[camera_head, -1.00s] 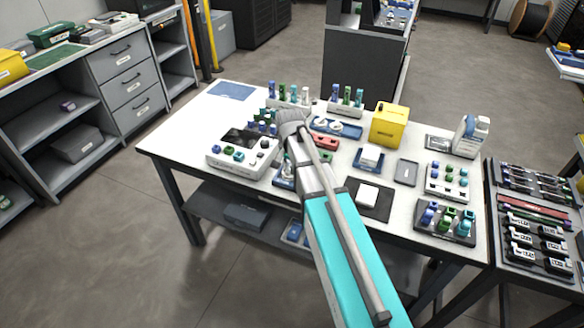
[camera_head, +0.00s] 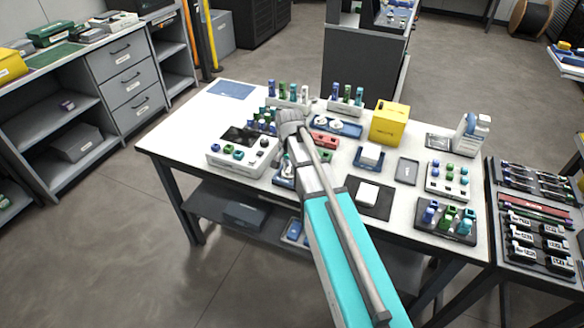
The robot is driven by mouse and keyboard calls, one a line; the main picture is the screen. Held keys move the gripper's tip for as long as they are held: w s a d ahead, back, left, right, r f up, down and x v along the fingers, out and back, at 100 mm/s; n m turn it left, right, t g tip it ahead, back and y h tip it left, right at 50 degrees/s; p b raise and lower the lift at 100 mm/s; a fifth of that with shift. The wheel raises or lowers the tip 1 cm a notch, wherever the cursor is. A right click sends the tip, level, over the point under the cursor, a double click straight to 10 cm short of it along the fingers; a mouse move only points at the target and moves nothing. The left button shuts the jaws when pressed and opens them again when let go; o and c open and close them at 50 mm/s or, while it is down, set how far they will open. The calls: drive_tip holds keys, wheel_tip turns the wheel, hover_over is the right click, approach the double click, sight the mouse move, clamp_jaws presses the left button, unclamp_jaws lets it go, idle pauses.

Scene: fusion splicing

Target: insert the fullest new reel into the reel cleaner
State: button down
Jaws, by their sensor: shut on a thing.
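The back of my gripper (camera_head: 291,118) shows at the end of my teal arm, over the back left of the white table (camera_head: 212,124). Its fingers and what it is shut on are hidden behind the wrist. A blue tray (camera_head: 352,130) with two white round reels (camera_head: 335,124) lies just right of my gripper. A blue and white device (camera_head: 369,156) stands further right; I cannot tell whether it is the reel cleaner. Another blue item (camera_head: 283,178) is partly covered by my arm. How full each reel is cannot be made out.
A white box with a dark screen (camera_head: 238,156) stands left of my arm. Racks of coloured bottles (camera_head: 288,98) stand behind my gripper. A yellow box (camera_head: 389,122), a dark mat (camera_head: 383,204) and cap holders (camera_head: 446,222) fill the right side. The table's left end is mostly clear.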

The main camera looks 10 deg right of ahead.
drive_tip(key=c, duration=0.6)
unclamp_jaws()
drive_tip(key=shift+o, duration=0.2)
drive_tip(key=shift+r, duration=0.15)
drive_tip(key=shift+r+p, duration=2.9)
drive_tip(key=shift+p, duration=0.1)
drive_tip(key=s+r+n+p, duration=0.2)
drive_tip(key=s+n, duration=0.5)
drive_tip(key=s, duration=0.9)
drive_tip(key=shift+d, duration=0.45)
